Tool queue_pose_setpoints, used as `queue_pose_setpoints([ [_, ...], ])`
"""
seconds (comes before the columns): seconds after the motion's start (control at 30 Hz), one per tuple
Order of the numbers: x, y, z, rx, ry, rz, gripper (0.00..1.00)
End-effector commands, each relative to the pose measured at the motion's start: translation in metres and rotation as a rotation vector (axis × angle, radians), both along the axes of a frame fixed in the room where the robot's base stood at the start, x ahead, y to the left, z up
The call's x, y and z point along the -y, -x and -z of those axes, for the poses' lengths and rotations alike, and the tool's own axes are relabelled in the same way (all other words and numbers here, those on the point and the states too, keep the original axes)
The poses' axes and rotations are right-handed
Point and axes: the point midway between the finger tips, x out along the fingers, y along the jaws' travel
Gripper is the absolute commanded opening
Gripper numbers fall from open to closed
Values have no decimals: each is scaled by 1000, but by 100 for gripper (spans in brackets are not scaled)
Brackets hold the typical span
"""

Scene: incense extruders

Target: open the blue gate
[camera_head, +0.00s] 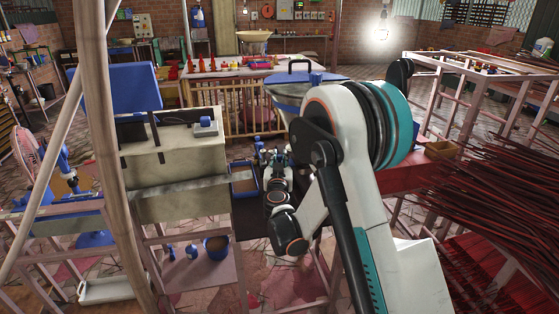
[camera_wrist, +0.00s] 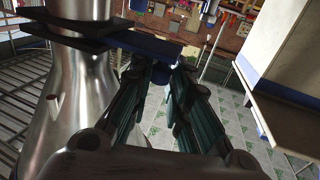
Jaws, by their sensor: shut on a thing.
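In the wrist view a dark blue flat plate, the blue gate (camera_wrist: 150,45), sticks out sideways from a shiny metal cylinder (camera_wrist: 75,95). A small blue piece (camera_wrist: 162,73) hangs under the plate between my fingertips. My gripper (camera_wrist: 158,80) has its two dark green fingers on either side of this piece, shut on it. The fingers partly hide the piece. In the head view my gripper (camera_head: 271,153) is small, beyond my arm. The gate cannot be made out clearly there.
A beige box machine (camera_head: 175,165) stands left of my gripper, with a blue tray (camera_head: 244,180) beside it. A blue-rimmed round vessel (camera_head: 290,88) stands behind. Red incense sticks (camera_head: 490,210) fill the right. In the wrist view a table edge (camera_wrist: 285,120) is at right, over tiled floor.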

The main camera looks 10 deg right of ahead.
Motion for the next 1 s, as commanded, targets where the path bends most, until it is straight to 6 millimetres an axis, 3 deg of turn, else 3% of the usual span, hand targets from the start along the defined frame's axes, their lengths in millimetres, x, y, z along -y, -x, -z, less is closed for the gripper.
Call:
queue_pose_setpoints([
  [0.37,-48,0,0,0,0,-3,0],
  [0.63,-49,0,0,0,0,-1,0],
  [0.67,-49,0,0,0,0,0,19],
  [0.73,-49,0,0,0,0,0,35],
  [1.0,-49,0,0,0,0,0,38],
])
